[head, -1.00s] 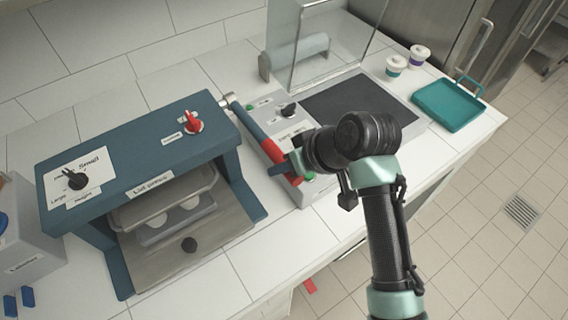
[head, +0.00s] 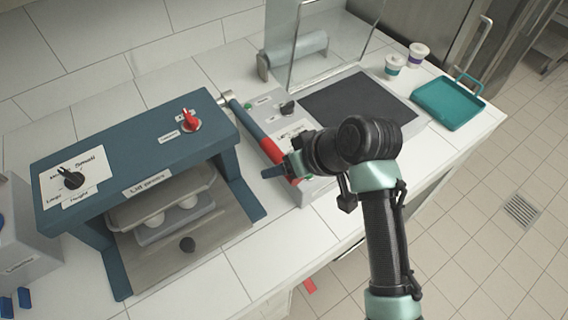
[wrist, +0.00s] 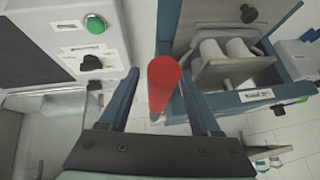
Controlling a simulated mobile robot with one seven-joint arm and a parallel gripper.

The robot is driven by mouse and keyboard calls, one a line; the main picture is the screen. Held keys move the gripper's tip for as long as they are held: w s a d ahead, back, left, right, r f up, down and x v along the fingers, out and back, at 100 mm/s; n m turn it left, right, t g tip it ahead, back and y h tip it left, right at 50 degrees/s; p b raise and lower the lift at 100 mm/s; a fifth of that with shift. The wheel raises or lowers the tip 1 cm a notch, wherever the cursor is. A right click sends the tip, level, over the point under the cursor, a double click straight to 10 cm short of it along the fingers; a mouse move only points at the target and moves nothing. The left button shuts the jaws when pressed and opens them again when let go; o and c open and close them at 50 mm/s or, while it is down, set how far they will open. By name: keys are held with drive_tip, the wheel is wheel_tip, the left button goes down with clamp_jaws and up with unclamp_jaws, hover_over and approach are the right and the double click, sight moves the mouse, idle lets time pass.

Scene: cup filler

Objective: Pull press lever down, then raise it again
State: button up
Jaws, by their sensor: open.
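The lid press (head: 140,150) is a dark blue frame on the left of the counter, with cups on a tray under its plate. Its lever (head: 250,120) leaves the right side of the press and slopes toward me, ending in a red grip. In the wrist view the red grip (wrist: 164,85) lies between the two blue fingers of my gripper (wrist: 160,100), with gaps on both sides. My gripper (head: 280,170) is open at the grip's end in the head view, and my wrist hides part of that area.
Right of the lever is a grey machine with a dark plate (head: 360,105) and a clear guard (head: 320,40) behind. A teal tray (head: 449,104) and two small cups (head: 393,66) stand at the far right. A grey box (head: 25,240) is at the left edge.

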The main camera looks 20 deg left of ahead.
drive_tip(key=b+v, duration=0.2)
drive_tip(key=v, duration=1.1)
drive_tip(key=shift+f, duration=0.1)
